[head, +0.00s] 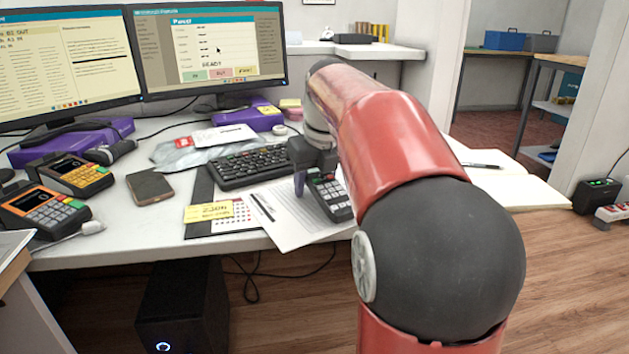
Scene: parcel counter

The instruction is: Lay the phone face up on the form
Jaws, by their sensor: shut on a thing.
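A dark keypad phone (330,197) is in my gripper (313,178), its keys and small screen facing up and toward the camera. My gripper is shut on its upper part, and my arm hides some of that area. The phone is at the right part of the white printed form (287,222). I cannot tell whether it touches the paper. A pen (262,207) lies on the left of the form. A flat, dark smartphone-like slab (150,187) lies farther left on the counter.
Two card terminals (45,210) stand at the left, below the monitors (210,50). An open book (510,185) lies at the right. The form's front corner overhangs the counter edge.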

